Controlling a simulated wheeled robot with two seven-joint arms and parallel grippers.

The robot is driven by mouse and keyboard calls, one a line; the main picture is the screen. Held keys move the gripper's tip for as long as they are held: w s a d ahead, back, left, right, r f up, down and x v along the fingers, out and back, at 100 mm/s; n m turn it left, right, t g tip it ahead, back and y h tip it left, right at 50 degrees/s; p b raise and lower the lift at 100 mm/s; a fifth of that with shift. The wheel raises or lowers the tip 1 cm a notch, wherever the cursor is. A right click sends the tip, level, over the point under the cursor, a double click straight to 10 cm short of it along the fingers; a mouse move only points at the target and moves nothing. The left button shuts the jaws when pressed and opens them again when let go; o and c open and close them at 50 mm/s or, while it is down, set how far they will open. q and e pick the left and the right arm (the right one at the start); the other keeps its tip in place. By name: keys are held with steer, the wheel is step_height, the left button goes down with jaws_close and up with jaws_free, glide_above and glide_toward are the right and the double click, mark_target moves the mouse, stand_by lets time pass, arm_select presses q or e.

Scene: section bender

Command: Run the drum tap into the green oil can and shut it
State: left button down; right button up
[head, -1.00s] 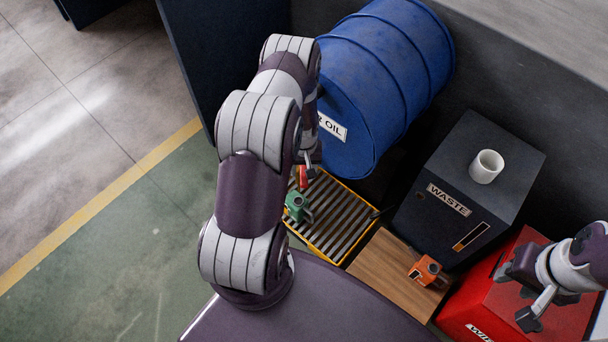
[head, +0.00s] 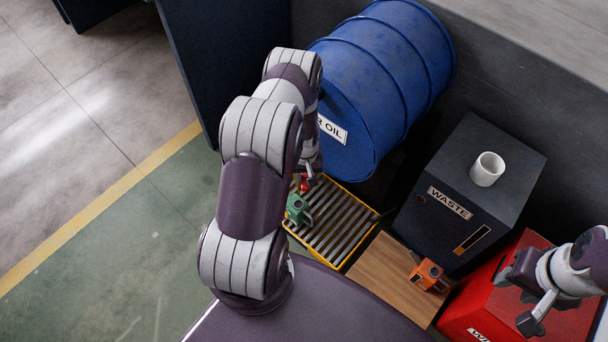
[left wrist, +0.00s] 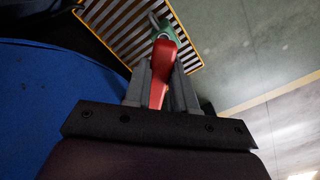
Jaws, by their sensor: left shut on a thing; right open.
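The blue oil drum (head: 385,85) lies on its side with its labelled end toward me. My left gripper (head: 309,180) is at the drum's lower front, partly hidden by my arm. It is shut on the red tap handle (head: 304,185); in the left wrist view the red tap handle (left wrist: 160,75) sits between the two fingers (left wrist: 160,92). The green oil can (head: 298,208) stands on the slatted drip tray (head: 335,262), below the tap. It shows partly behind the handle in the left wrist view (left wrist: 168,32). Any oil stream is not visible. My right gripper (head: 522,300) is open and empty at the right.
An orange can (head: 428,274) stands on a wooden board (head: 385,275) right of the tray. A dark waste cabinet (head: 470,190) carries a white cup (head: 487,169). A red bin (head: 490,310) sits below my right gripper. Green floor lies open at the left.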

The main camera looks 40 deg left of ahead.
arm_select(q)
steer(key=shift+w+d+n+b, duration=0.35)
steer(key=shift+w+n, duration=0.4)
steer(key=shift+n, duration=0.8)
steer(key=shift+w+d+n+b, duration=0.1)
steer(key=shift+w+d+n, duration=0.55)
steer(key=shift+n, duration=0.85)
steer(key=shift+w+d+n+b, duration=0.25)
steer(key=shift+w+n, duration=0.65)
steer(key=shift+n, duration=0.65)
steer(key=c, duration=0.9)
jaws_free()
steer(key=shift+r, duration=0.15)
step_height(320, 180, up, 12)
steer(key=p, duration=0.2)
steer(key=shift+r+p, duration=0.2)
steer(key=shift+p, duration=0.2)
